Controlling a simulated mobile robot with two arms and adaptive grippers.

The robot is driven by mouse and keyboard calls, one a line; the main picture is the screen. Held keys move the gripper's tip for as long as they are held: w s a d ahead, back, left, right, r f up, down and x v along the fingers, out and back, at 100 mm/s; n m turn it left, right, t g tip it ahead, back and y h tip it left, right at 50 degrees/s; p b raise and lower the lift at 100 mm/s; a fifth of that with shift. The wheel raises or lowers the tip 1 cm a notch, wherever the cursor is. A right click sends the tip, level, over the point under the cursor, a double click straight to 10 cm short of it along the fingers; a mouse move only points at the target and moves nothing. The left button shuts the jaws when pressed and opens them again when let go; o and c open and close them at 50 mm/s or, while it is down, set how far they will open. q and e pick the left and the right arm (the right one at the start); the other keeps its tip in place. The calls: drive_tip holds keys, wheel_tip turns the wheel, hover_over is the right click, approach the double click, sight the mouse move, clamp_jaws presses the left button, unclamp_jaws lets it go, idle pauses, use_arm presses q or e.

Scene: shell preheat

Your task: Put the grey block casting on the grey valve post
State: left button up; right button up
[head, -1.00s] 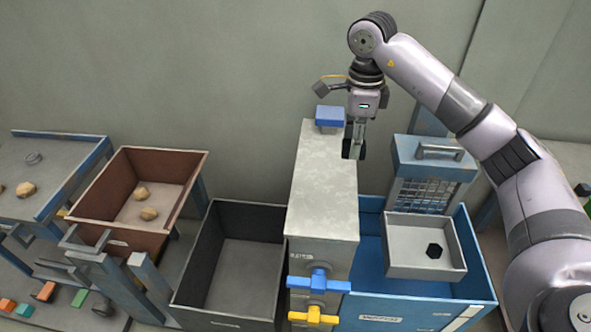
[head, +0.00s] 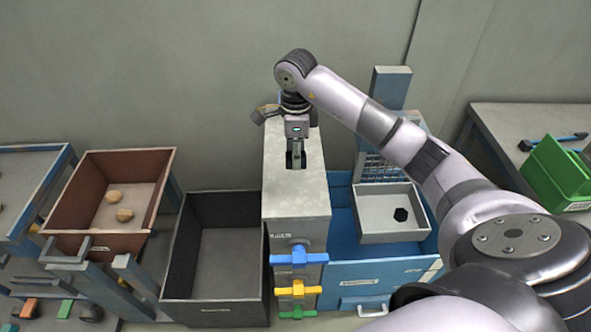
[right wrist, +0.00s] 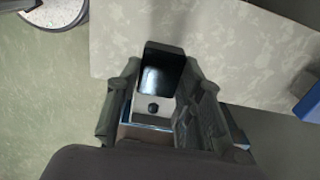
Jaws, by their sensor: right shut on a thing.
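The grey valve post (head: 296,205) is a tall grey box with a pale mottled top. Its front carries blue (head: 295,257), yellow (head: 297,290) and green (head: 297,312) valve handles. My right gripper (head: 296,160) is over the far part of the top. It is shut on a dark block (right wrist: 163,72), which I take as the grey block casting; in the head view the fingers mostly hide it. The post's mottled top also shows in the right wrist view (right wrist: 215,40). I cannot tell whether the block touches the top. My left gripper is not in view.
Left of the post stand an open dark bin (head: 222,300) and a brown bin (head: 130,160) with tan lumps. Right of it is a blue bin (head: 385,272), with a grey tray (head: 385,196) holding a black hexagonal piece. A green bin (head: 556,172) is farther right.

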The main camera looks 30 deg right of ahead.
sight(296, 182)
wheel_tip(296, 182, down, 3)
drive_tip(key=shift+r, duration=0.15)
wheel_tip(296, 182, down, 4)
drive_tip(key=shift+p, duration=0.65)
drive_tip(key=shift+f, duration=0.25)
drive_tip(key=o, duration=1.2)
drive_tip(key=shift+o, duration=0.2)
drive_tip(key=shift+r, duration=0.15)
